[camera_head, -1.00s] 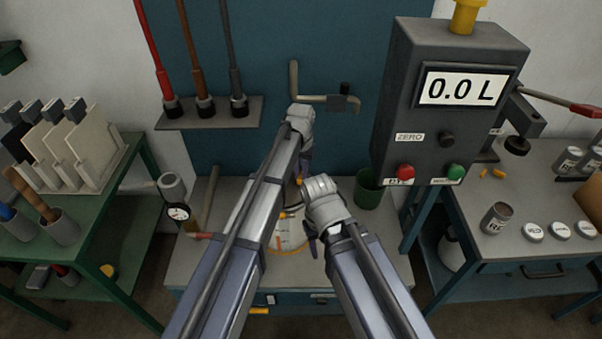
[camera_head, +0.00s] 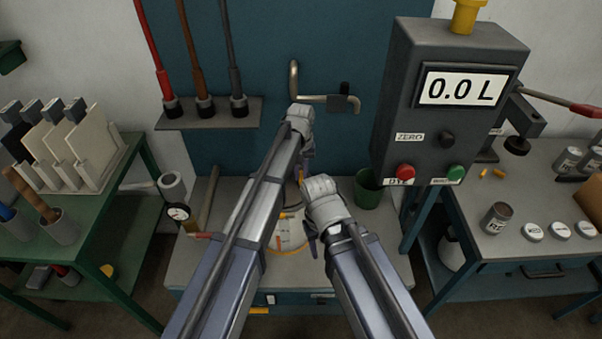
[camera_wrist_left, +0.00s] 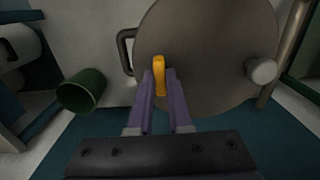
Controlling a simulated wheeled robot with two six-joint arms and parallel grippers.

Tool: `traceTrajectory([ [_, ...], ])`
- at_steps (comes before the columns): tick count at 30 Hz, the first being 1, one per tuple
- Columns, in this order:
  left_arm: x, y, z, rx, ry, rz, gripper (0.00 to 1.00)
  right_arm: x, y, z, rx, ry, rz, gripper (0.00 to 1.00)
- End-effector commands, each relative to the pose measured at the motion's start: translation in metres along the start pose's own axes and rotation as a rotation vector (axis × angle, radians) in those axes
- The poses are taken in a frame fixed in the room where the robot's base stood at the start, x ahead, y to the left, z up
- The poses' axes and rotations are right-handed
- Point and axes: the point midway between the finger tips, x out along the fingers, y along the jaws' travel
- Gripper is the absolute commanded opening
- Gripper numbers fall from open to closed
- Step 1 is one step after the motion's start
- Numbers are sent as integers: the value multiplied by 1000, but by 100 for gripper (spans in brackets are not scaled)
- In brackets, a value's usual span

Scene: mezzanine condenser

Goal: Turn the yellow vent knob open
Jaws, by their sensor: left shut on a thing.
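The yellow vent knob (camera_wrist_left: 158,75) shows in the left wrist view as a short bar against a large round grey-brown disc (camera_wrist_left: 215,85). My left gripper (camera_wrist_left: 159,88) has its two purple fingers on either side of the knob's near part and is shut on it. In the head view my left gripper (camera_head: 306,172) points down, largely behind its own arm, and only a small bit of yellow shows by its fingers. My right gripper (camera_head: 313,246) is lower, in front of a pale round vessel (camera_head: 290,238). I cannot tell its opening.
A green bin (camera_head: 369,190) stands right of the grippers. A bent pipe tap (camera_head: 325,99) is on the blue panel behind.

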Motion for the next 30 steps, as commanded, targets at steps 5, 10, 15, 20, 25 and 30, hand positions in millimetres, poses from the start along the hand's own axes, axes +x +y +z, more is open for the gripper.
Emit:
traceTrajectory([
  [5,0,0,0,-1,0,0,0,0,0,0,0,0,0,50],
  [10,0,0,0,0,0,0,32,0,0,0,0,0,0,50],
  [15,0,0,0,0,0,0,48,0,0,0,0,0,0,50],
  [20,0,0,0,0,0,0,48,0,0,0,0,0,0,50],
  [25,-3,0,0,1,0,0,48,-3,0,0,0,0,0,50],
  [30,-15,0,0,1,0,0,48,-15,1,1,0,0,0,50],
])
